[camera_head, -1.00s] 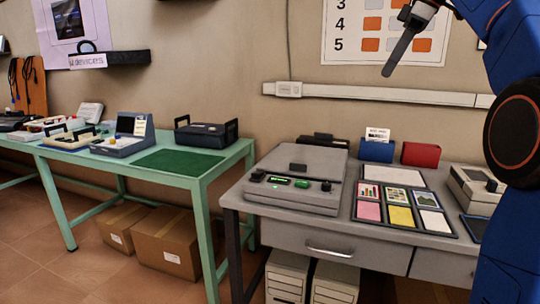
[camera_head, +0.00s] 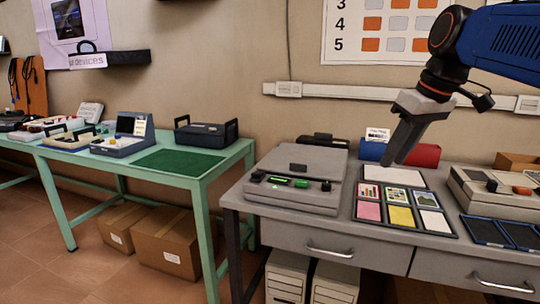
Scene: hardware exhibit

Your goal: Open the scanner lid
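The scanner (camera_head: 297,180) is a grey flat box on the left part of the grey desk. Its lid (camera_head: 312,161) lies flat and closed, with a dark handle block (camera_head: 298,167) on it. The front panel has dark knobs, a small lit green display and a green button (camera_head: 302,184). My gripper (camera_head: 391,161) points down over the back of the card tray, to the right of the scanner and apart from it. Its fingers overlap from this side, so I cannot tell if they are open or shut. I see nothing held.
A tray of coloured cards (camera_head: 402,233) lies right of the scanner. Blue and red holders (camera_head: 425,155) stand behind my gripper. Another grey device (camera_head: 499,194) and dark panels (camera_head: 503,232) are at the right. A green table (camera_head: 196,179) stands to the left, across a gap.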

